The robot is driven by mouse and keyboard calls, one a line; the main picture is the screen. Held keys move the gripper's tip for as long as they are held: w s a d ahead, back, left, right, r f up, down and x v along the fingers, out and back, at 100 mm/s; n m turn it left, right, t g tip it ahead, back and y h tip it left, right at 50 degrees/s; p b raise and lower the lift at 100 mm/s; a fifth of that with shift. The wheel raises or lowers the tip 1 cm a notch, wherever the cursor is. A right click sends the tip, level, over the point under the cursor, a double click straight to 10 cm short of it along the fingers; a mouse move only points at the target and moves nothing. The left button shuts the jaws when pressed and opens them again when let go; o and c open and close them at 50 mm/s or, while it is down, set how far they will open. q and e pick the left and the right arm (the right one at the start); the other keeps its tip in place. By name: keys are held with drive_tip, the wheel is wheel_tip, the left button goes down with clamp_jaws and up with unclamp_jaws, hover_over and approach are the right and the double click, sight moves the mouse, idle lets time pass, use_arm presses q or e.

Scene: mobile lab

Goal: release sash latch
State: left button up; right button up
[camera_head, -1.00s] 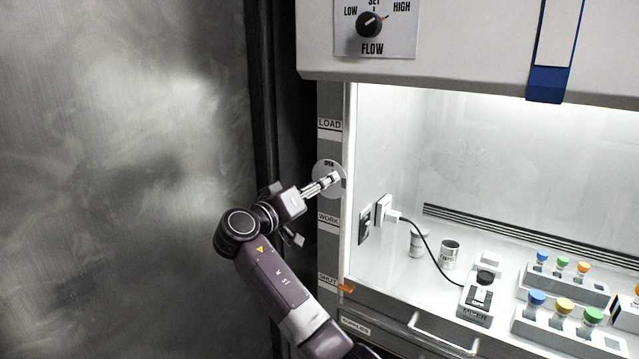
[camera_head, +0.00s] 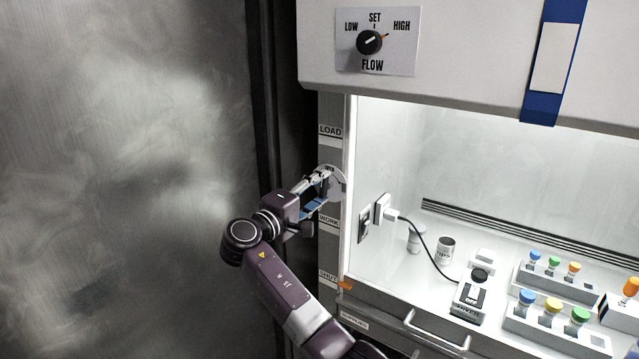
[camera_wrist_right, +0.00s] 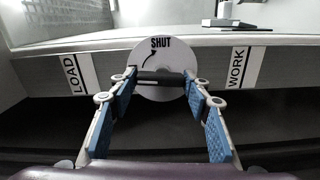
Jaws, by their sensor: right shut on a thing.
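The sash latch is a pale round disc (camera_head: 340,187) on the grey left post of the hood, between the LOAD and WORK labels. In the wrist view the disc (camera_wrist_right: 158,58) carries the word SHUT with a curved arrow, and a dark latch bar (camera_wrist_right: 160,77) crosses it. My right gripper (camera_head: 325,179) is at the disc. In the wrist view the fingertips of this gripper (camera_wrist_right: 159,75) are at the two ends of the bar, shut on it, with blue pads along the fingers. The fingers hide part of the disc in the head view. My left gripper is not in view.
The post bears LOAD (camera_head: 330,131), WORK (camera_head: 329,221) and SHUT labels. The white sash front (camera_head: 460,60) with a flow knob (camera_head: 369,42) is above. Inside the hood are a plug (camera_head: 383,208), a corded device (camera_head: 471,297) and vial racks. A metal wall (camera_head: 120,180) is at left.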

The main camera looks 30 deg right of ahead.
drive_tip(key=shift+n+p, duration=0.3)
drive_tip(key=shift+n, duration=0.2)
drive_tip(key=o, duration=1.2)
drive_tip(key=shift+c, duration=0.2)
drive_tip(key=v, duration=1.2)
drive_tip(key=shift+f, duration=0.15)
